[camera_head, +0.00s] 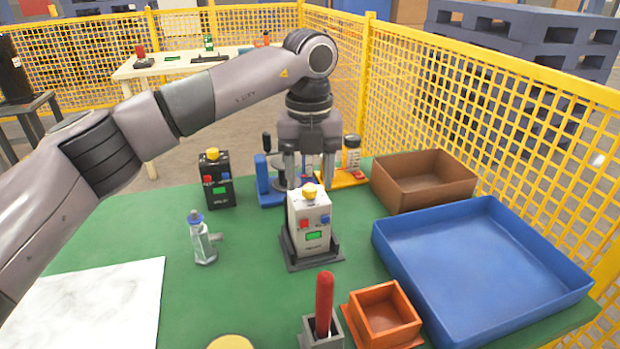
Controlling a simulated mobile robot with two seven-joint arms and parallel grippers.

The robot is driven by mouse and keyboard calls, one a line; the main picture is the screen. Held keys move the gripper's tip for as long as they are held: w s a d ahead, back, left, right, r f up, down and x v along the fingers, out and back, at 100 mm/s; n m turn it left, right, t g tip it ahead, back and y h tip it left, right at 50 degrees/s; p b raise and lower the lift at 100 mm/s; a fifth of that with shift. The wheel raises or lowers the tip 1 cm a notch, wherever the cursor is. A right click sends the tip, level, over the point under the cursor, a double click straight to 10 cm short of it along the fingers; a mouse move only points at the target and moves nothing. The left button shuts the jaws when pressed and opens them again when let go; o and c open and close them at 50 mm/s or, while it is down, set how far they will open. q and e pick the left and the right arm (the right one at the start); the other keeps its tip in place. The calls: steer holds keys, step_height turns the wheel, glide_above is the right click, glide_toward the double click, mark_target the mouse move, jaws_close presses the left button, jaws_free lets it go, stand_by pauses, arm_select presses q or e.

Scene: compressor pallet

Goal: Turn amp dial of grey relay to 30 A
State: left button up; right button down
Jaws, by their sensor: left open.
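The grey relay (309,228) stands upright on a dark base on the green table, near the middle. My right gripper is not in view.
A black relay (215,180) with a yellow dial stands behind left. A clear bottle (202,240) is left of the grey relay. A blue tray (480,265) and a brown box (424,180) lie right. A red-handled tool (324,305) stands upright in a holder in front. Yellow mesh fencing encloses the back and right.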

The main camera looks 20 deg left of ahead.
arm_select(q)
steer(key=shift+f, duration=0.65)
jaws_close()
